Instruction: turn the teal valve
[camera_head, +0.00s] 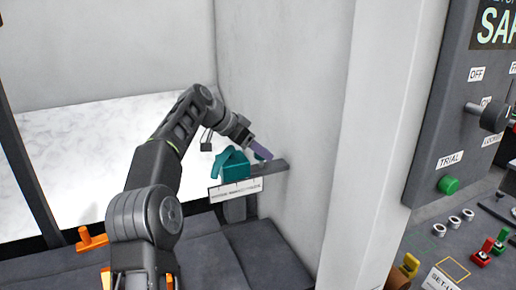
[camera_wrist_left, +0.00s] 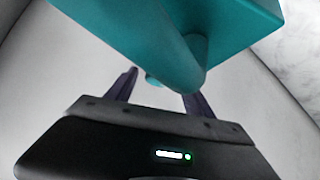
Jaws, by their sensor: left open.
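The teal valve (camera_head: 235,166) is a blocky body on a grey bracket against the pale wall, in the middle of the head view. In the left wrist view the teal valve (camera_wrist_left: 180,40) fills the top, and a rounded teal arm hangs down toward my fingers. My left gripper (camera_head: 262,151) is at the right side of the valve. In the left wrist view its two purple fingers (camera_wrist_left: 162,84) are apart, with the end of the teal arm between or just in front of them. I cannot tell whether they touch it. My right gripper is not in view.
A white label plate (camera_head: 235,190) sits under the valve. A pale pillar (camera_head: 375,130) stands to the right, then a grey control panel (camera_head: 440,130) with a green button (camera_head: 448,185). Below it is a console with red, green and yellow controls. A white marbled surface (camera_head: 75,140) lies behind.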

